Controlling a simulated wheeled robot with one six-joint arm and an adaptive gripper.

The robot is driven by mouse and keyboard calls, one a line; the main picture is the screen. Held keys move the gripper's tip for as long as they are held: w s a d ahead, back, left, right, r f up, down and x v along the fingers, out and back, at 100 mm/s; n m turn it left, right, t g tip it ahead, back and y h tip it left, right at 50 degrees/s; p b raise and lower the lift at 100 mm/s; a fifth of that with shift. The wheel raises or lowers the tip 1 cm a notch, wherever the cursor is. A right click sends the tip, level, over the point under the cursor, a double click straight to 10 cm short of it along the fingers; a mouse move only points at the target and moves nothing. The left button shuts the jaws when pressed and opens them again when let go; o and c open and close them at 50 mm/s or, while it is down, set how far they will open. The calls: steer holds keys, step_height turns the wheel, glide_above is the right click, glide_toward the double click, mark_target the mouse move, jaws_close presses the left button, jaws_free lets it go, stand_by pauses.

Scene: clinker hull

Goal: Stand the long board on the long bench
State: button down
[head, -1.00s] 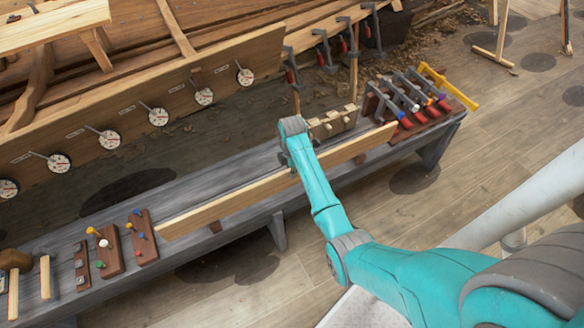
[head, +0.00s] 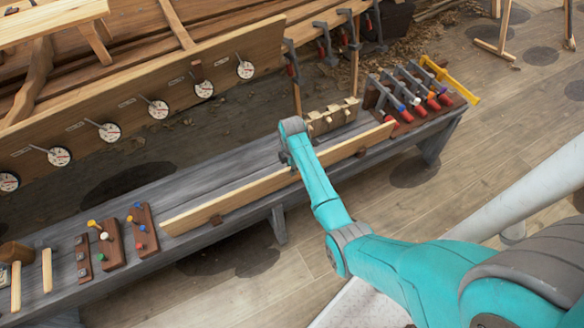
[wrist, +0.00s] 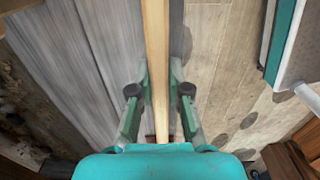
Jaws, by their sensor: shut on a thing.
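The long board (head: 250,190) is pale wood and stands on its narrow edge, lengthwise along the front of the long grey bench (head: 165,190). My gripper (head: 291,160) is shut on it near its middle, from above. In the wrist view the green fingers (wrist: 160,98) flank the board (wrist: 157,40), one on each side. Small dark brown blocks show at its lower edge, one toward the left (head: 215,220) and one toward the right (head: 360,153). The board looks upright and very near the bench top; I cannot tell if it touches.
Peg blocks (head: 110,245) and a mallet (head: 15,255) lie at the bench's left end. A clamp rack (head: 410,95) and a notched wooden block (head: 330,117) are toward its right. The hull plank with dials (head: 130,90) is behind. Floor in front is clear.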

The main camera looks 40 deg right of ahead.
steer(key=shift+f, duration=0.15)
stand_by(0.5)
steer(key=c, duration=1)
jaws_free()
steer(key=shift+c, duration=0.2)
steer(key=shift+f, duration=0.1)
step_height(320, 180, up, 12)
